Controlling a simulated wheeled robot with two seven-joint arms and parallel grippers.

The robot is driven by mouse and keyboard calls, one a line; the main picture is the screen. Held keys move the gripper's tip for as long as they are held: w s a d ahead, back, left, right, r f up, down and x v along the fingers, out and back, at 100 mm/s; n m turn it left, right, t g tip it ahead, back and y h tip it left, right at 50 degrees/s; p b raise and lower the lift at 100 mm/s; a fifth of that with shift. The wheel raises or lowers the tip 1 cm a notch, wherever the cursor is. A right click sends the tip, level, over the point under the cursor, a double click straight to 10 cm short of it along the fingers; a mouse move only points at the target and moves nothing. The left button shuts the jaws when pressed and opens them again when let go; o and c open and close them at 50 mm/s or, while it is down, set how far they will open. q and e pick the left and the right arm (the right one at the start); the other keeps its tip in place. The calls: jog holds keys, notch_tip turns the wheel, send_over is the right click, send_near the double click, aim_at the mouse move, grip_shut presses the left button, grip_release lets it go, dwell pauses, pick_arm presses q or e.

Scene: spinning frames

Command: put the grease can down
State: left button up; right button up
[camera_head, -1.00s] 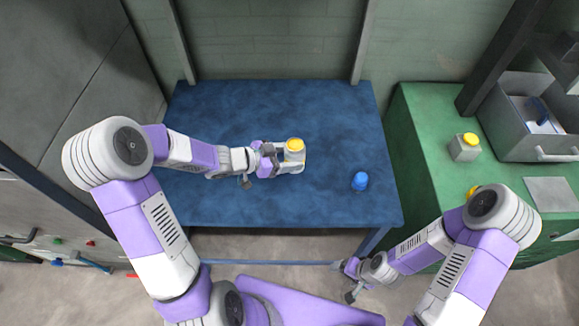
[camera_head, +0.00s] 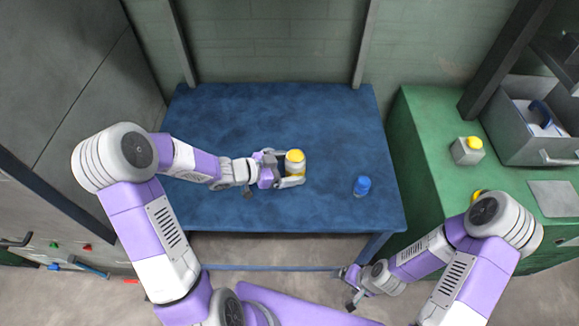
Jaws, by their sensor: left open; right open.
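The grease can, a pale can with a yellow lid (camera_head: 295,157), stands upright on the blue table (camera_head: 230,115), right of the middle. My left gripper (camera_head: 288,168) is open around it, with one finger on the near side and the other on the far side, partly hidden. I cannot tell whether a finger still touches the can. My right gripper (camera_head: 349,287) is open and empty, low in front of the table's near edge.
A small blue object (camera_head: 361,187) stands on the table to the right of the can. A grey yellow-capped container (camera_head: 467,151) and a grey bin (camera_head: 520,140) stand on the green cabinet (camera_head: 420,130) at right. The table's back and left front are clear.

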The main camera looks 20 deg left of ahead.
pick_arm(q)
jog(key=shift+r, duration=0.2)
jog(key=p+v, duration=0.4)
jog(key=v, duration=0.8)
